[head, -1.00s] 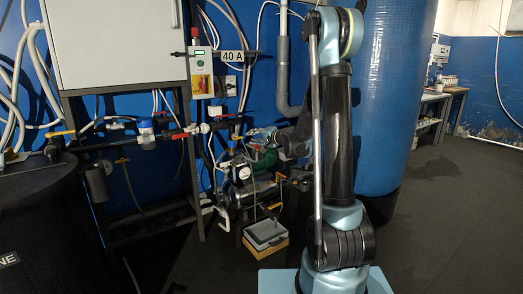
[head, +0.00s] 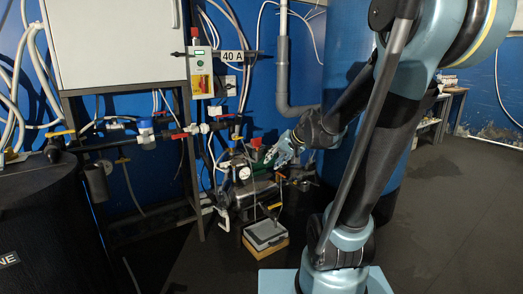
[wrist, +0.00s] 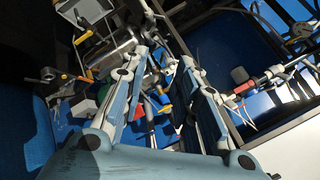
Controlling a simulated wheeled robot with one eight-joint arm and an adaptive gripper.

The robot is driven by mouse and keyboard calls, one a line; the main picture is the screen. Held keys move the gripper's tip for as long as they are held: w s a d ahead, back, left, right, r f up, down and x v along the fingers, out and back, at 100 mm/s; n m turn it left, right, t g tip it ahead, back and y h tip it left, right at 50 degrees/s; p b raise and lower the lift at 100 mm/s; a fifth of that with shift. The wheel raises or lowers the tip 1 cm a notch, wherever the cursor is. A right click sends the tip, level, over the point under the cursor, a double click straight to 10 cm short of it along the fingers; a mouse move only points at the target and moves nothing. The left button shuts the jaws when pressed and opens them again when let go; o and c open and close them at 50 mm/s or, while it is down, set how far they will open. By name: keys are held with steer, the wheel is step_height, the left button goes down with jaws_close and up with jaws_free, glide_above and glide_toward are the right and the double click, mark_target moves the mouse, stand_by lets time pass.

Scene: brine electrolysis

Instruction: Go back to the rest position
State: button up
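My gripper (head: 279,152) is light blue and hangs in front of the pump and pipe assembly in the head view, beside the gauge. In the wrist view its two fingers (wrist: 163,58) are spread with a gap between them, and I see nothing held. Behind the gap, pipes and valve handles show. My arm is bent, with its elbow at the upper right of the head view and its forearm sloping down left to the gripper.
A pressure gauge (head: 244,173) and pump pipework are close to my gripper. A grey-lidded box (head: 265,235) sits on the floor below. A white cabinet (head: 118,40) on a stand and a black tank (head: 50,225) are left. A blue column (head: 345,150) stands behind my arm.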

steer(key=s+d+f+g+h, duration=0.1)
steer(key=s+d+f+h, duration=0.1)
steer(key=s, duration=0.5)
steer(key=s+d+f+g+h, duration=0.1)
steer(key=s+d+f+h, duration=0.1)
steer(key=s+d+f, duration=0.2)
steer(key=s+d+f+n+g+h, duration=0.1)
steer(key=s+d+f+h, duration=0.1)
steer(key=s+d, duration=0.6)
steer(key=s+f, duration=0.1)
steer(key=s, duration=0.3)
steer(key=shift+s+g, duration=0.25)
steer(key=shift+g, duration=0.15)
steer(key=shift+f, duration=0.1)
